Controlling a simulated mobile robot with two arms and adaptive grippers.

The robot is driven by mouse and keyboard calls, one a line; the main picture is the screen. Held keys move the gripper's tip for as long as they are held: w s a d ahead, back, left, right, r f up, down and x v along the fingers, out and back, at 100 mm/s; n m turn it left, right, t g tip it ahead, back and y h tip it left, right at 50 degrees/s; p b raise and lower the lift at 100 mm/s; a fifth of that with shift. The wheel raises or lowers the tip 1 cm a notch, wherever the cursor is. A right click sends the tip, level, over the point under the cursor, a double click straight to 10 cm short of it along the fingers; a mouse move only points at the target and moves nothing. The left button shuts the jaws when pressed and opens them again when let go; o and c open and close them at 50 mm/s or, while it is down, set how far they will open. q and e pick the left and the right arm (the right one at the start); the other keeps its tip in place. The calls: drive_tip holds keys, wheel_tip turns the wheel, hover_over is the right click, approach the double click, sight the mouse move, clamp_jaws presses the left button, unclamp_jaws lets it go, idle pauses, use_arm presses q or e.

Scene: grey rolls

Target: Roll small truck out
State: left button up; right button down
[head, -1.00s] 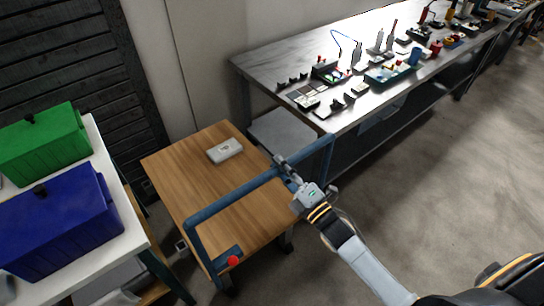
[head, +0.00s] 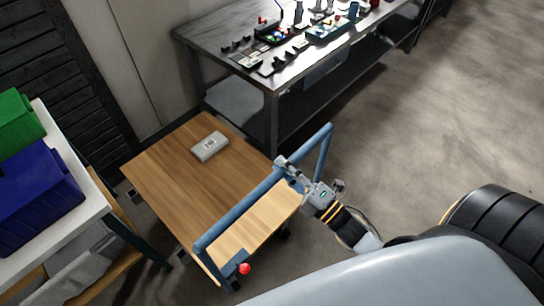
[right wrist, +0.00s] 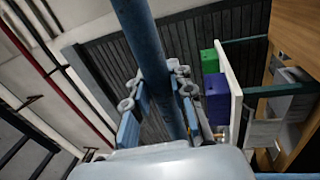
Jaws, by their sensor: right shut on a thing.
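The small truck (head: 165,172) is a low cart with a wooden deck and a blue tubular handle (head: 232,213) along its near side. My right gripper (head: 283,172) is shut on the handle's top bar, right of its middle. In the right wrist view the blue bar (right wrist: 150,45) runs between the two fingers (right wrist: 160,105). A small grey box (head: 209,147) lies on the far part of the deck. A red knob (head: 245,269) shows by the handle's near foot. My left gripper is not in view.
A white-topped table (head: 78,222) with a green bin (head: 18,122) and a blue bin (head: 38,192) stands close on the left. A metal workbench (head: 230,65) with several parts stands behind, close to the truck. Bare floor (head: 430,120) is free on the right.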

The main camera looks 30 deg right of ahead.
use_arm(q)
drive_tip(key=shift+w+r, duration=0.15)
use_arm(e)
drive_tip(key=shift+v, duration=1.2)
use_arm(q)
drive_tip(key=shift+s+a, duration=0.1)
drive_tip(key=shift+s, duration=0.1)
use_arm(e)
drive_tip(key=shift+r, duration=0.1)
drive_tip(key=c, duration=1.1)
unclamp_jaws()
drive_tip(key=v, duration=1.2)
